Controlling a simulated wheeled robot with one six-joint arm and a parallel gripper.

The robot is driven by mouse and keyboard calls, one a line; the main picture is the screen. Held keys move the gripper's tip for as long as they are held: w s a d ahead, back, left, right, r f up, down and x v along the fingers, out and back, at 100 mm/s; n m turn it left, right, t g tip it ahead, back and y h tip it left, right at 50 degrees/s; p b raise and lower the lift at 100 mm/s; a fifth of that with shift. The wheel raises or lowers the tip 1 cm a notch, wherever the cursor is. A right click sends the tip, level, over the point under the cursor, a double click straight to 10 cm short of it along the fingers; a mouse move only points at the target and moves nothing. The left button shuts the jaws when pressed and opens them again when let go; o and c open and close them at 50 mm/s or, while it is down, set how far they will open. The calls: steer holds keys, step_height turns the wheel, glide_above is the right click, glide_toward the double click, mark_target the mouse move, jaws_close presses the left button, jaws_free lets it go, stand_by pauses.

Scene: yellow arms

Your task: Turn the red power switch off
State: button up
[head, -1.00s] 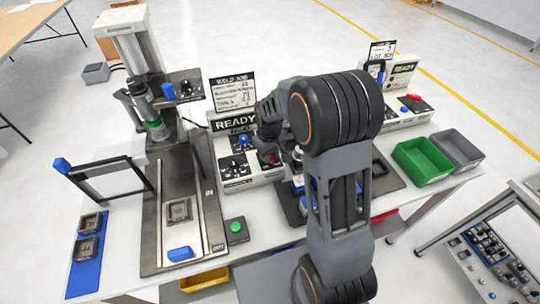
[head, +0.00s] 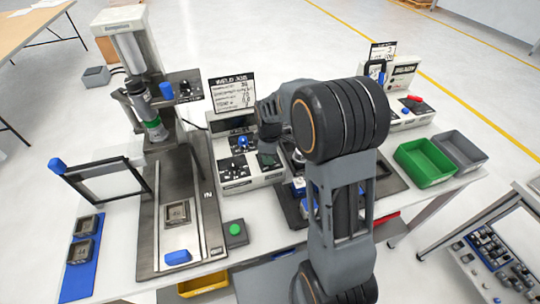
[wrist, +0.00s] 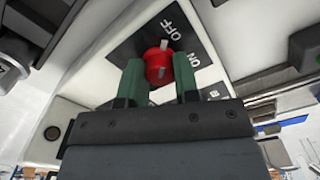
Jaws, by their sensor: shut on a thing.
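The red power switch (wrist: 158,65) is a round knob on a dark plate with OFF and ON lettering in the wrist view. Its white pointer mark faces the OFF word. My gripper (wrist: 157,85) has its two green fingers closed on the knob, one on each side. In the head view my gripper (head: 268,160) is at the right front of the left control box (head: 235,165), and it hides the switch there. This box's display (head: 233,123) is dark.
A press (head: 150,80) stands left of the control box. A green button box (head: 236,232) is in front. Green (head: 425,160) and grey (head: 458,148) bins sit at the right table edge.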

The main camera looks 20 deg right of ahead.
stand_by(0.4)
steer(key=o, duration=0.9)
steer(key=shift+o, duration=0.2)
steer(key=shift+r, duration=0.1)
step_height(320, 180, up, 14)
steer(key=shift+b, duration=0.35)
steer(key=shift+f, duration=0.2)
